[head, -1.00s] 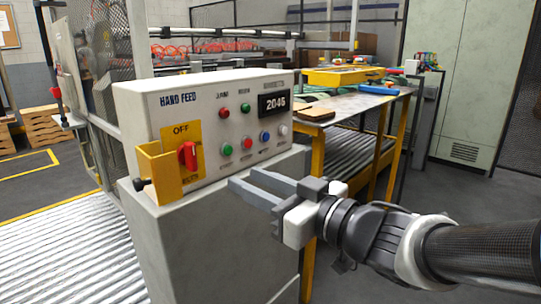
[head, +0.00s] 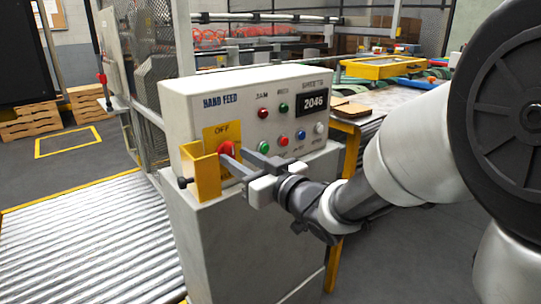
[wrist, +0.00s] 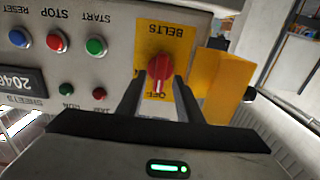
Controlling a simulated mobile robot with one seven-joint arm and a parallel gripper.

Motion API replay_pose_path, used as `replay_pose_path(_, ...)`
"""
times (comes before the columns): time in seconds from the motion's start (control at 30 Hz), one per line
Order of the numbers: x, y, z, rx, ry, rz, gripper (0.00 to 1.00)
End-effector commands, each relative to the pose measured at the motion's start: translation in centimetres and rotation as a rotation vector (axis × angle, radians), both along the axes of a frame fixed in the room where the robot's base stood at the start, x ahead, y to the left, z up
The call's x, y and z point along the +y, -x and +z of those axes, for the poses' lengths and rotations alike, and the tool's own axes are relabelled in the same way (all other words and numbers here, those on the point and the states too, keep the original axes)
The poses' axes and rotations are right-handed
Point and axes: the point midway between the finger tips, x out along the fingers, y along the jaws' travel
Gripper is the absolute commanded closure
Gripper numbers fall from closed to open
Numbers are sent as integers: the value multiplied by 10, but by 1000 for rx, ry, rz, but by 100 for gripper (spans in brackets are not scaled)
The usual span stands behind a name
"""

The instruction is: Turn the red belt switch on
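The red belt switch (head: 225,148) is a rotary knob on a yellow plate (head: 222,131) at the left of the grey HAND FEED panel. In the wrist view, the red knob (wrist: 159,70) appears upside down, with its white mark towards OFF. My gripper (head: 229,154) reaches the switch from the right. In the wrist view, the fingers of my gripper (wrist: 158,82) stand on either side of the knob, with yellow plate showing between them and it. It looks open; contact with the knob cannot be made out.
A yellow bracket (head: 207,174) with a black knob juts out just left of the switch. Green, red and blue buttons (head: 283,140) and a counter (head: 313,102) reading 2046 are to the right. A roller conveyor (head: 90,240) runs at lower left.

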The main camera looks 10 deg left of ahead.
Motion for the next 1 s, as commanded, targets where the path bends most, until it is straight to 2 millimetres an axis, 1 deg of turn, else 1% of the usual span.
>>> replay_pose_path(0.03, 5, -4, -1, 1, 1, 1, 67)
replay_pose_path(0.2, 13, -11, 0, 1, -1, 0, 67)
replay_pose_path(0.5, 14, -13, 0, 1, 0, -1, 67)
replay_pose_path(0.7, 14, -13, 0, 1, 0, -1, 100)
replay_pose_path(1.0, 13, -13, 1, 17, -14, -2, 100)
